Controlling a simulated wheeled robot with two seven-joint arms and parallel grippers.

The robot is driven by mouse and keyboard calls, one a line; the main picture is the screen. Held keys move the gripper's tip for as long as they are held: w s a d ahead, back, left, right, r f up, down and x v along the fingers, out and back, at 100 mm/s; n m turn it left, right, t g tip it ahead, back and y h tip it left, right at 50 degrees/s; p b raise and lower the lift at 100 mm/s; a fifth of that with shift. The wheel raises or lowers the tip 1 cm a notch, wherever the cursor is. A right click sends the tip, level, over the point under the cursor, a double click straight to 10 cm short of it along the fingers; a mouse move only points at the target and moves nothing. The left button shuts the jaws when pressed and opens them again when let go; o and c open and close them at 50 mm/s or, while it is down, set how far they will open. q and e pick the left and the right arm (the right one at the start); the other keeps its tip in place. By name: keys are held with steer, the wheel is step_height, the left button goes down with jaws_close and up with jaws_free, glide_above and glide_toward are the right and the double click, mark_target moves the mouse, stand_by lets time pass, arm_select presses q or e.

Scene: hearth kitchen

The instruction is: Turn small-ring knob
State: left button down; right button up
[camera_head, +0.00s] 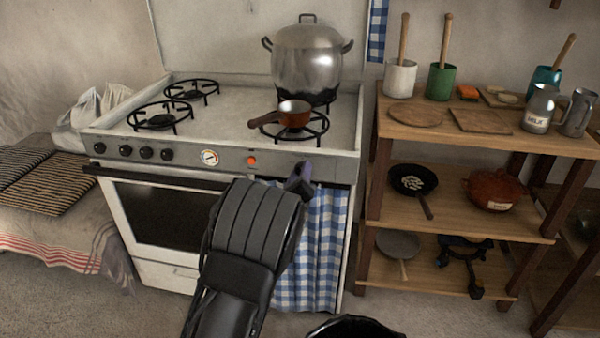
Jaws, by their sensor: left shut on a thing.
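The stove (225,155) stands in front of me, with several black knobs (146,153) on the left of its front panel, a dial (209,157) and a small orange-red light (252,161). My left gripper (299,179) is at the right part of the panel, shut on a knob there. The fingers and wrist hide that knob, so its angle cannot be seen. A small orange-brown saucepan (295,114) sits on the front right burner (319,130), above the gripper.
A big steel pot (307,60) stands on the back right burner. A blue checked curtain (318,250) hangs below the panel, behind my left arm. A wooden shelf (470,138) with pans and jugs stands close on the right. A bench (60,215) is at left.

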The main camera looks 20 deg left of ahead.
arm_select(q)
steer(key=shift+f, duration=0.1)
steer(key=c, duration=0.9)
jaws_free()
steer(key=shift+c, duration=0.2)
steer(key=shift+s, duration=0.1)
steer(key=v, duration=0.7)
steer(key=shift+s+p, duration=0.3)
steer(key=shift+p, duration=0.15)
steer(key=shift+d, duration=0.1)
